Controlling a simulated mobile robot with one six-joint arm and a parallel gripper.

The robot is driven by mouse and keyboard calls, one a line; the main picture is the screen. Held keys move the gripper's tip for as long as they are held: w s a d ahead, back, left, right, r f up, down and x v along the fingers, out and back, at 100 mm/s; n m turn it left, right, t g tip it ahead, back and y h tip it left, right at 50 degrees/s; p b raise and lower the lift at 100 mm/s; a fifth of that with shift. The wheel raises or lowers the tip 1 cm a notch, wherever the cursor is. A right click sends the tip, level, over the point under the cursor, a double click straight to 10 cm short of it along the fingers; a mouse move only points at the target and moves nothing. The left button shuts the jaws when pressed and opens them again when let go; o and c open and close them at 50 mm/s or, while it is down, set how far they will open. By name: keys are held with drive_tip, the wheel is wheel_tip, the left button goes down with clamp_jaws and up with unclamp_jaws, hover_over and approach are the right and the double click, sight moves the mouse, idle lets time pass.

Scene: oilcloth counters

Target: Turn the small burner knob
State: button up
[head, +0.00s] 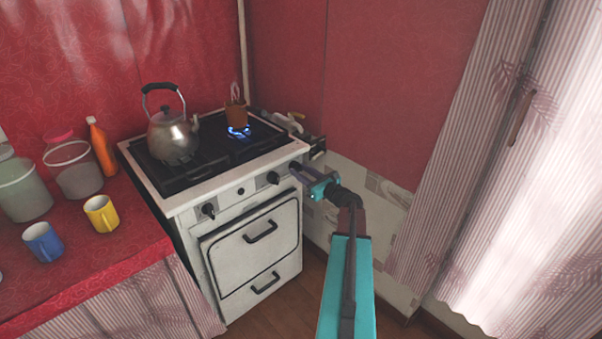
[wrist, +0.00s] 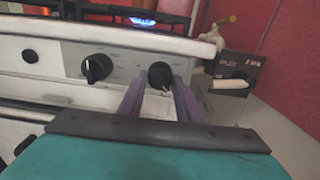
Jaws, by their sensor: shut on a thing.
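The white stove (head: 250,250) has black knobs along its front panel. In the wrist view, the rightmost black knob (wrist: 159,73) sits between the purple fingers of my gripper (wrist: 160,88), which is shut on it. Its pale mark points down and slightly right. A second black knob (wrist: 97,68) is to its left and free; it also shows in the head view (head: 273,178). In the head view my gripper (head: 299,172) reaches the panel's right end and hides the held knob.
A metal kettle (head: 173,135) stands on the stove's left burner. A yellow valve on a pipe (head: 290,120) is behind the stove's right side. Mugs, jars and an orange bottle (head: 101,148) stand on the red counter (head: 100,250) at left. A curtain hangs at right.

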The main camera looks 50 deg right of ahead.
drive_tip(key=shift+f+n+b, duration=0.15)
drive_tip(key=shift+n+b, duration=0.45)
drive_tip(key=shift+b, duration=0.4)
drive_tip(key=n+b, duration=2.3)
drive_tip(key=b, duration=0.6)
drive_tip(key=shift+d+b, duration=0.1)
drive_tip(key=shift+b, duration=0.3)
drive_tip(key=shift+r+n+b, duration=0.25)
drive_tip(key=shift+n+b, duration=0.9)
drive_tip(key=shift+n, duration=0.25)
drive_tip(key=shift+r, duration=0.1)
drive_tip(key=o, duration=1)
drive_tip(key=shift+o, duration=0.2)
